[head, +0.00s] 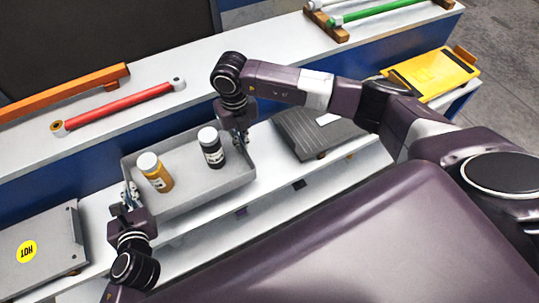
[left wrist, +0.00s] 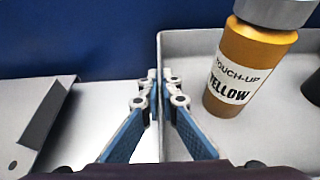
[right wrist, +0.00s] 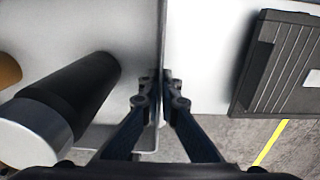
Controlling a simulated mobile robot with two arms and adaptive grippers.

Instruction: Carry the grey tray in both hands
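The grey tray (head: 203,197) is a shallow open box over the pale bench. It holds a yellow-orange bottle (head: 158,176) and a black bottle (head: 213,153), both with light caps and upright. The yellow bottle's label in the left wrist view reads "TOUCH-UP YELLOW" (left wrist: 237,80). My left gripper (head: 130,193) is shut on the tray's left wall, one finger on each side. My right gripper (head: 240,138) is shut on the right wall the same way, also seen in the right wrist view (right wrist: 161,82). I cannot tell whether the tray touches the bench.
A grey plate with a "HOT" sticker (head: 58,238) lies left of the tray. A dark ribbed plate (head: 306,136) lies to the right. A red bar (head: 118,108) and an orange bar (head: 65,92) lie behind on the upper ledge. A yellow block (head: 437,75) is far right.

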